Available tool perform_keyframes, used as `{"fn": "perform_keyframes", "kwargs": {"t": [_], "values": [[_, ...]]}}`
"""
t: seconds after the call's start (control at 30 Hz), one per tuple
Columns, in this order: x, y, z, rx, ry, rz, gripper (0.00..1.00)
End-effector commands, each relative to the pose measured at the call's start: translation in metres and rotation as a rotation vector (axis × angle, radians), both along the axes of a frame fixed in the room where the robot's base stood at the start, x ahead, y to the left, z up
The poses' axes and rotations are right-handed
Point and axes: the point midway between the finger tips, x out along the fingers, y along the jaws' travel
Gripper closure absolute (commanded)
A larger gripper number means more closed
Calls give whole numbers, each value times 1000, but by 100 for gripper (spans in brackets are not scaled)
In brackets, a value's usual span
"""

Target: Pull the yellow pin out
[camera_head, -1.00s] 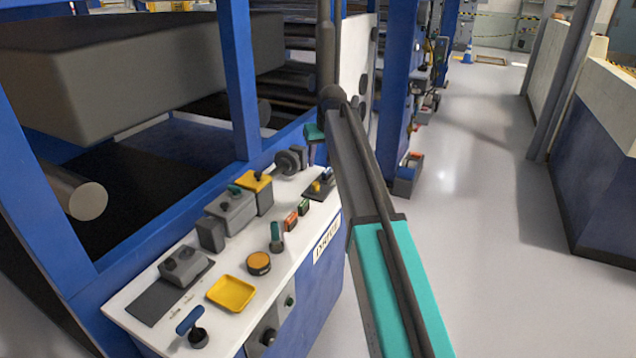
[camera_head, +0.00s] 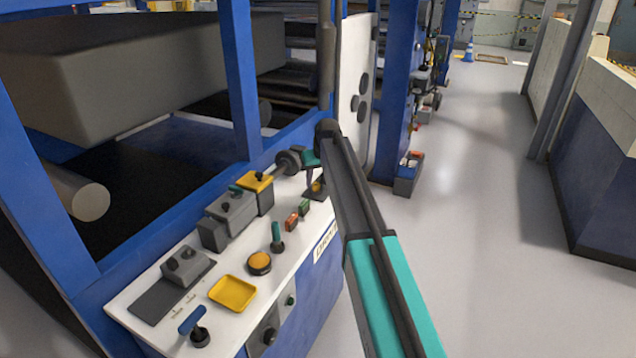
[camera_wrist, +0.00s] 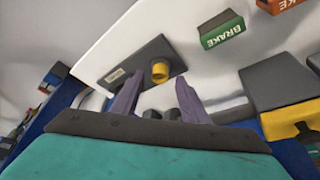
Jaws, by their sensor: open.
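The yellow pin (camera_wrist: 159,71) stands on a dark plate (camera_wrist: 130,76) with a small label, upper centre in the wrist view. In the head view the pin (camera_head: 317,187) is a small yellow spot at the far end of the white panel, partly hidden behind my arm. My gripper (camera_wrist: 158,88) is open, its two purple-grey fingers one on each side below the pin in the wrist view. The pin appears just beyond the fingertips, between their lines. I cannot tell how far apart they are in depth. In the head view my gripper (camera_head: 311,165) is mostly hidden by the arm.
A green BRAKE block (camera_wrist: 222,30) and an orange one (camera_wrist: 280,4) sit beyond the plate. A yellow-topped grey box (camera_wrist: 290,122) is at the right of the wrist view. A yellow tray (camera_head: 232,293) and several knobs occupy the near panel. Floor at right is clear.

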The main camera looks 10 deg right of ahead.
Motion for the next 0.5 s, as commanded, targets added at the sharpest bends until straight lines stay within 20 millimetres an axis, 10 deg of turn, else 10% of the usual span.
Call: {"fn": "perform_keyframes", "kwargs": {"t": [0.5], "values": [[8, 0, -21, 0, 0, -1, 59]]}}
